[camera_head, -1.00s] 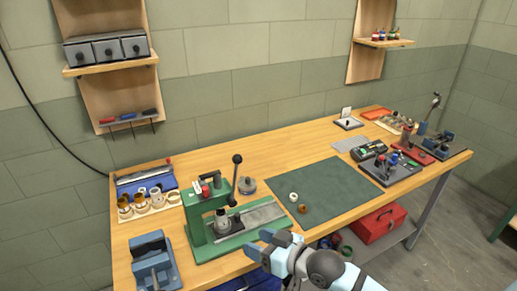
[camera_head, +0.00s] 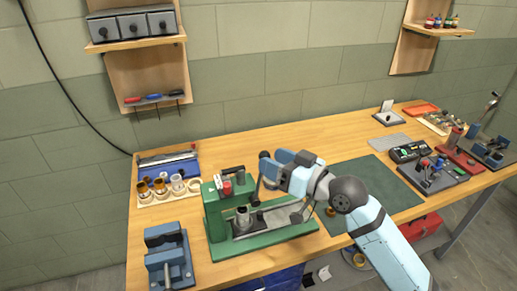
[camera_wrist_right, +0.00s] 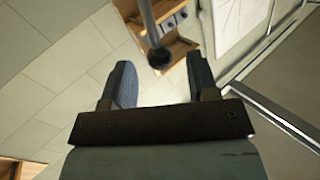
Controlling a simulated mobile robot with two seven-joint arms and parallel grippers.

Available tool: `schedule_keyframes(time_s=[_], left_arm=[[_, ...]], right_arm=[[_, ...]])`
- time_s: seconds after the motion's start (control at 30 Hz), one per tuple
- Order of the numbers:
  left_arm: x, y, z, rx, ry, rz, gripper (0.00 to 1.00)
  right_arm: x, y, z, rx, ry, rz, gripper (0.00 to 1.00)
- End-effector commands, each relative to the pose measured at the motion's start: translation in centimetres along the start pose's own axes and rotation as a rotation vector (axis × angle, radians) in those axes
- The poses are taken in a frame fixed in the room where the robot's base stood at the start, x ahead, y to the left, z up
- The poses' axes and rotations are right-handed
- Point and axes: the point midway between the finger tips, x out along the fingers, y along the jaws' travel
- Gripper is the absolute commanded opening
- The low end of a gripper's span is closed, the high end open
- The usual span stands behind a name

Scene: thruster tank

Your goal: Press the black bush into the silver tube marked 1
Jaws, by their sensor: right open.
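The green press (camera_head: 217,212) stands at the left of the bench, on a green base. A silver cylinder (camera_head: 243,218) stands upright at the press, under its head; I cannot read a mark on it or tell whether the black bush is there. The press lever ends in a dark knob (camera_head: 265,155). My right gripper (camera_head: 274,164) is at the lever, open. In the right wrist view the knob (camera_wrist_right: 160,57) shows centred between the fingers, near their tips; I cannot tell whether they touch it. My left gripper is out of view.
A wooden rack (camera_head: 168,192) with amber and pale cylinders is left of the press, behind a blue vise (camera_head: 168,260). A dark green mat (camera_head: 395,185) lies right of it, with an amber ring (camera_head: 330,211). Fixtures and tools fill the bench's right end.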

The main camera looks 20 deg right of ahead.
Motion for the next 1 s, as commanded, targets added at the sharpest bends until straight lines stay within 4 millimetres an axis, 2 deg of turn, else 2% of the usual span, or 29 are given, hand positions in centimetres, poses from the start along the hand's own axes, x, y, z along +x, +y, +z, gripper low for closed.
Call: schedule_keyframes(time_s=[0.1,0.3,0.67,0.77,0.9,0.93,1.0], left_arm=[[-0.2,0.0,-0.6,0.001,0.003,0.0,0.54],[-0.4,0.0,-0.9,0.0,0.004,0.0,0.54],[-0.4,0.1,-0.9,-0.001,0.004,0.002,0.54],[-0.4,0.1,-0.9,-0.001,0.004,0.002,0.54],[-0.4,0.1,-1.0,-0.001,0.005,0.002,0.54],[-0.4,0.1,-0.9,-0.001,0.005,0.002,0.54],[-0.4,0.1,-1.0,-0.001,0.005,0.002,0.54]], right_arm=[[2.3,0.0,-0.2,0.001,0.002,0.0,0.54],[4.5,0.1,-0.1,0.0,0.001,0.001,0.54],[5.0,0.1,0.1,-0.001,0.0,0.001,0.54],[5.0,0.1,0.1,-0.001,0.0,0.001,0.36],[5.0,0.1,0.1,-0.001,0.0,0.001,0.04],[5.0,0.1,0.1,-0.001,0.0,0.002,0.0],[5.0,0.1,0.1,-0.001,0.0,0.002,0.0]])
